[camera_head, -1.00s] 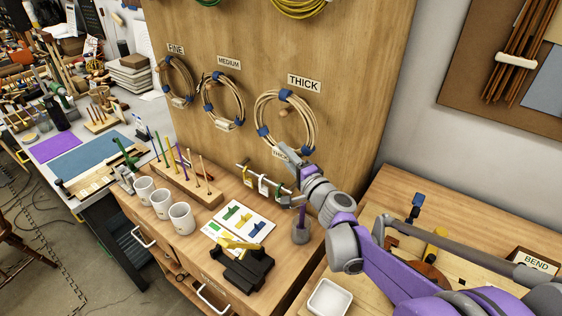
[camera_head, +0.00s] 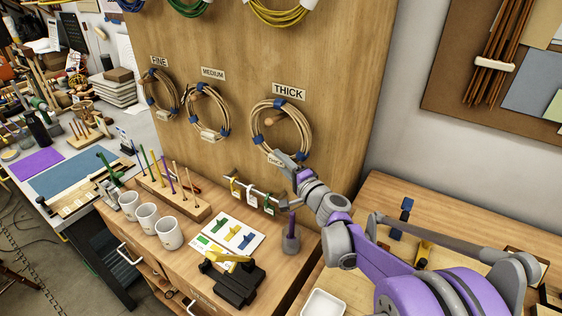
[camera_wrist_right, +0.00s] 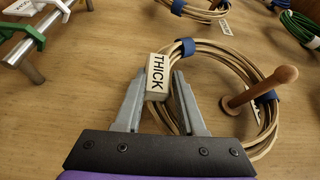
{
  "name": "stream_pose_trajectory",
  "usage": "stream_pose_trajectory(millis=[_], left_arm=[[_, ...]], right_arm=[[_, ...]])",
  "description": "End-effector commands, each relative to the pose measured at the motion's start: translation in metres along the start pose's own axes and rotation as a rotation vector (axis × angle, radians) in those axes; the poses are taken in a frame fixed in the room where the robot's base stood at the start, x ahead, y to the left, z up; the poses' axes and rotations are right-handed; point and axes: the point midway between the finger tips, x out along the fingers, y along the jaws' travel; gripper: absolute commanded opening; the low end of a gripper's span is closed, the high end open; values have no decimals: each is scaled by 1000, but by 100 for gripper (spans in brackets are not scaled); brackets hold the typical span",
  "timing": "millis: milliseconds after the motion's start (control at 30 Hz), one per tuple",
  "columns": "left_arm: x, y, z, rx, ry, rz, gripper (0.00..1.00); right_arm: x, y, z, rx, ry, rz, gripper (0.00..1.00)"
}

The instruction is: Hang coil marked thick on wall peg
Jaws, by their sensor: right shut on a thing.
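The coil marked thick (camera_head: 308,122) is a ring of pale cane with blue bands, upright close to the wooden board under the THICK sign (camera_head: 289,91). My right gripper (camera_head: 284,160) is shut on its lower edge, at the white THICK tag (camera_wrist_right: 157,73). The coil shows in the right wrist view (camera_wrist_right: 230,52) between and beyond the fingers. The wooden wall peg (camera_head: 270,121) passes through the ring's opening; its rounded end (camera_wrist_right: 285,75) sticks out in front of the cane. The top of the ring is above the peg, with a gap. My left gripper is not in view.
Fine (camera_head: 147,99) and medium (camera_head: 190,115) coils hang to the left on the board. Coloured wire coils (camera_head: 282,17) hang above. A rail with tags (camera_head: 252,193) juts out below. Mugs (camera_head: 168,234) and a black fixture (camera_head: 236,283) stand on the bench.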

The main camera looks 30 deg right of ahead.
Motion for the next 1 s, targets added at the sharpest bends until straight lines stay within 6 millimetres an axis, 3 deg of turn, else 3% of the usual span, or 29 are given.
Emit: stream_pose_trajectory(millis=[267, 300, 467, 767, 1000], left_arm=[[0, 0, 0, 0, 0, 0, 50], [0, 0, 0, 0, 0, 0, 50], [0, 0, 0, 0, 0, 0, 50], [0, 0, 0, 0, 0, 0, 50], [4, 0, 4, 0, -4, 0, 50]], right_arm=[[0, 0, 0, 0, 0, 0, 0], [0, 0, 0, 0, 0, 0, 44], [0, 0, 0, 0, 0, 0, 73], [-2, 0, 0, 0, 1, 0, 74], [-37, 1, -1, -1, 3, 1, 74]])
